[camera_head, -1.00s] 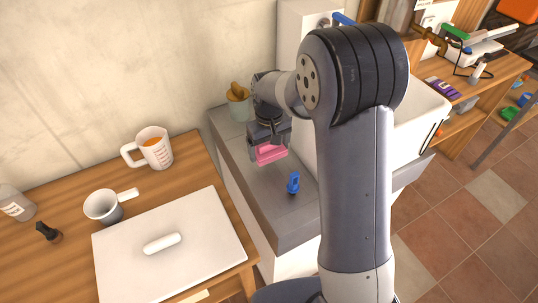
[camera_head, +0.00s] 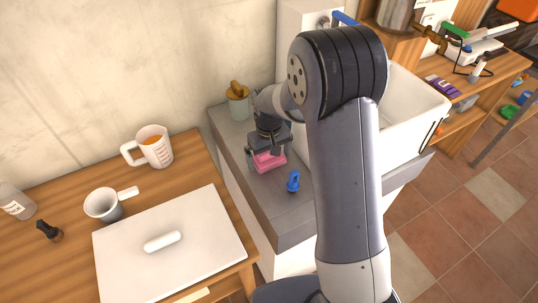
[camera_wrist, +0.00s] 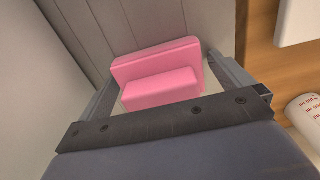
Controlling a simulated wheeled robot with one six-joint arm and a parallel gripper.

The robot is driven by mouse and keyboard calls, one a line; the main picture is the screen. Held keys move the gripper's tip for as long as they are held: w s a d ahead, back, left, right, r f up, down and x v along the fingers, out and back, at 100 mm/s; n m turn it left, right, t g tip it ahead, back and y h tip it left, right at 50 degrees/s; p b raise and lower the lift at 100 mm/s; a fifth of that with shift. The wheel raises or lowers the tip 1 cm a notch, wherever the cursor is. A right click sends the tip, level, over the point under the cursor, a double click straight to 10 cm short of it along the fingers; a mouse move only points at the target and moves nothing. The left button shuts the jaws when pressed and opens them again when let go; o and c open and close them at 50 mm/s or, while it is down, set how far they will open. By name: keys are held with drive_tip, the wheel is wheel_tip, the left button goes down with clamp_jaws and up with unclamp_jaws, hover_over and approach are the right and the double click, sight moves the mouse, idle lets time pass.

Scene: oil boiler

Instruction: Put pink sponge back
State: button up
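The pink sponge (camera_head: 268,161) is over the grey counter beside the sink, below my gripper (camera_head: 268,152). In the wrist view the sponge (camera_wrist: 160,75) shows as a stepped pink block, with a smaller block in front of a larger one. My gripper (camera_wrist: 164,68) has one finger at each end of the sponge and is shut on it. The fingers are set wide apart, with the sponge filling most of the gap. I cannot tell whether the sponge's underside touches the counter.
A blue object (camera_head: 293,181) stands on the counter (camera_head: 290,222) close to the sponge. A pale green pot (camera_head: 238,105) is at the back by the wall. The white sink (camera_head: 408,110) is to the right. A measuring jug (camera_head: 153,147) and white board (camera_head: 205,235) are on the wooden table.

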wheel_tip(320, 180, up, 12)
drive_tip(key=shift+r, duration=0.15)
idle(0.5)
wheel_tip(320, 180, down, 12)
drive_tip(key=shift+f, duration=0.25)
drive_tip(key=shift+r, duration=1.95)
drive_tip(key=shift+f, duration=0.15)
